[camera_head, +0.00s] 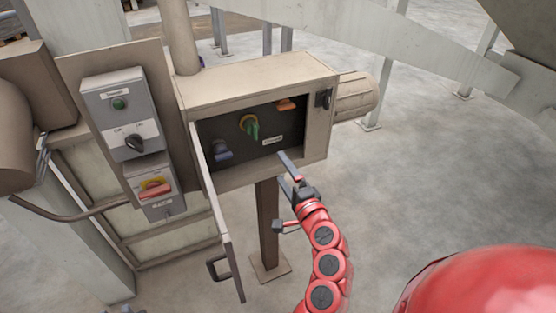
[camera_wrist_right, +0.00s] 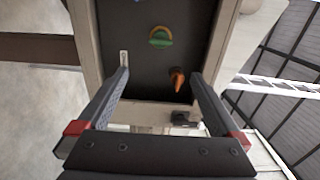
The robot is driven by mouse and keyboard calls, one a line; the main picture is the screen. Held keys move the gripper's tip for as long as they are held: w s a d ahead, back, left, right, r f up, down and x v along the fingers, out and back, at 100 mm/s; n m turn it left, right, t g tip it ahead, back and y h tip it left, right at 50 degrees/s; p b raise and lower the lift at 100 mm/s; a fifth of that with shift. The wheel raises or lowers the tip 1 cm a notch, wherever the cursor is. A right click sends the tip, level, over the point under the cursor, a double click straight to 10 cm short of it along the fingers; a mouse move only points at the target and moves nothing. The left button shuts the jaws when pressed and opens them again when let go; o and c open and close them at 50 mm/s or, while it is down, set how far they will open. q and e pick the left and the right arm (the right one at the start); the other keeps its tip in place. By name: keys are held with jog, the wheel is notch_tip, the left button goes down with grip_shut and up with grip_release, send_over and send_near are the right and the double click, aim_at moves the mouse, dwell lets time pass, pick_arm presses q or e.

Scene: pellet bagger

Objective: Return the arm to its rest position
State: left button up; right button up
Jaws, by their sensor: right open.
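My right gripper (camera_head: 288,174) is open and empty, in front of the lower edge of an open beige cabinet (camera_head: 262,81). Its red arm comes up from the bottom of the head view. In the right wrist view the two fingers (camera_wrist_right: 160,78) are spread wide, pointing at the cabinet's dark panel. An orange handle (camera_wrist_right: 177,79) shows between them in the picture, with nothing gripped. A green knob (camera_wrist_right: 160,38) shows beyond. In the head view the panel carries a blue handle (camera_head: 222,151), the green knob (camera_head: 251,129) and the orange handle (camera_head: 287,104).
The cabinet door (camera_head: 222,225) hangs open to the left of my right arm, its handle (camera_head: 217,269) near the bottom. A post (camera_head: 268,220) carries the cabinet. Grey control boxes (camera_head: 121,110) stand left. Open concrete floor (camera_head: 430,170) lies right of the arm.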

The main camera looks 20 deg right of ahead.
jog(key=shift+s, duration=0.35)
dwell(0.3)
